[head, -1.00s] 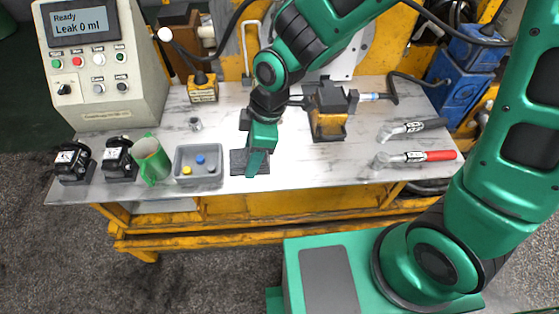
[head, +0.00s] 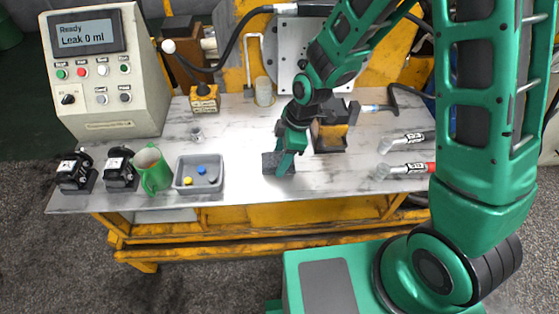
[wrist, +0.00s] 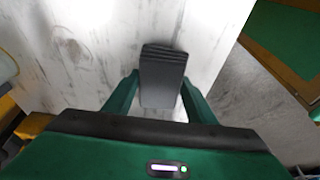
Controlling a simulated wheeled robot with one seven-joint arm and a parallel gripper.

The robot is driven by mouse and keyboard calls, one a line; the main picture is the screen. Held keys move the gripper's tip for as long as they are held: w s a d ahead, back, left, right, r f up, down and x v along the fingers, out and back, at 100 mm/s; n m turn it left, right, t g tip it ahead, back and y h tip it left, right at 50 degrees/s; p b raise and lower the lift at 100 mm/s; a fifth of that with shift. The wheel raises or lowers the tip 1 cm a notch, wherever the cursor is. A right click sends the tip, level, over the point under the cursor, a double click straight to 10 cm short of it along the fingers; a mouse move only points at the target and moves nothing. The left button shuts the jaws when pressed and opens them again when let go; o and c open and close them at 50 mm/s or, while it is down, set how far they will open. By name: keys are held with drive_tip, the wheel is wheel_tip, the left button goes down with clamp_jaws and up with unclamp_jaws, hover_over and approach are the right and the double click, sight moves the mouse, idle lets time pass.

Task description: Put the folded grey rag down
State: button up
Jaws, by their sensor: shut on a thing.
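The folded grey rag (head: 269,164) is a dark grey block of stacked layers. In the head view it is at the front middle of the bench top, between the grey tray and the black and yellow block. My gripper (head: 286,165) points down and is shut on it. In the wrist view the rag (wrist: 162,72) sits between the two green fingers of my gripper (wrist: 160,88), its far end sticking out past them. Pale bench surface shows around it. I cannot tell whether its underside touches the bench.
On the bench top (head: 235,130) stand a grey tray (head: 198,187) with small coloured pieces, a green mug (head: 153,172) and two black units at left, a control box (head: 103,80), a black and yellow block (head: 329,138) and torque wrenches (head: 405,169). Bare bench lies between tray and rag.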

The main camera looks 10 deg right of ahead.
drive_tip(key=shift+f, duration=0.95)
drive_tip(key=shift+f, duration=0.2)
drive_tip(key=o, duration=1)
drive_tip(key=shift+s+f, duration=0.1)
drive_tip(key=shift+o, duration=0.2)
drive_tip(key=shift+s, duration=0.15)
drive_tip(key=shift+s+f, duration=0.1)
drive_tip(key=shift+s, duration=0.05)
drive_tip(key=v, duration=0.7)
drive_tip(key=w+v, duration=0.1)
drive_tip(key=v, duration=0.3)
drive_tip(key=shift+a, duration=0.1)
drive_tip(key=shift+r, duration=0.9)
